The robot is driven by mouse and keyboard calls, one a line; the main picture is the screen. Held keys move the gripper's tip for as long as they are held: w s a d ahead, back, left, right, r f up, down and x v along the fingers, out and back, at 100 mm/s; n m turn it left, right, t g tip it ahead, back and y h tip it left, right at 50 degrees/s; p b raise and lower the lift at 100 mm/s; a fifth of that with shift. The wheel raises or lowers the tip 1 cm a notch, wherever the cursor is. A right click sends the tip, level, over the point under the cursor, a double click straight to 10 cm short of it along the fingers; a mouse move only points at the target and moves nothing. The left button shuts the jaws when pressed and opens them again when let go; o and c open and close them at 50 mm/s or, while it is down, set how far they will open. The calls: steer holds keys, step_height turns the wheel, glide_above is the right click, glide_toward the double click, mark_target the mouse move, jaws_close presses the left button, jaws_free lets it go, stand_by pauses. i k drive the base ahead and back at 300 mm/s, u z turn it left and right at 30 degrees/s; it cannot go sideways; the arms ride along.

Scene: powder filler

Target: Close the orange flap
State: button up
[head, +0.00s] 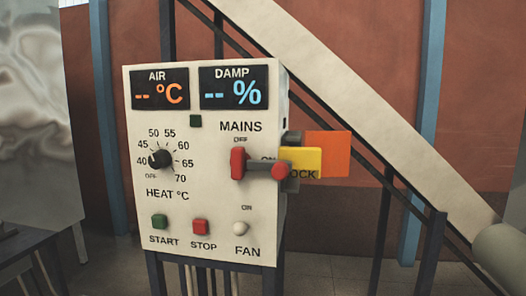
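The orange flap (335,154) is a flat panel sticking out from the right side of the pale control box (205,222). A yellow tag (300,162) with lettering ending in "OCK" stands in front of its lower left part. A dark bracket or hinge shows at the flap's left edge, partly hidden. Whether the flap is open or shut is hard to tell from this angle. My gripper is not in view.
A sloping pale chute (370,115) and dark rails run behind the box. A shiny metal body (35,120) stands left.

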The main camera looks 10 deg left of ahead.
mark_target(334, 146)
steer(key=u, duration=0.5)
steer(key=i, duration=1.05)
steer(key=z, duration=0.05)
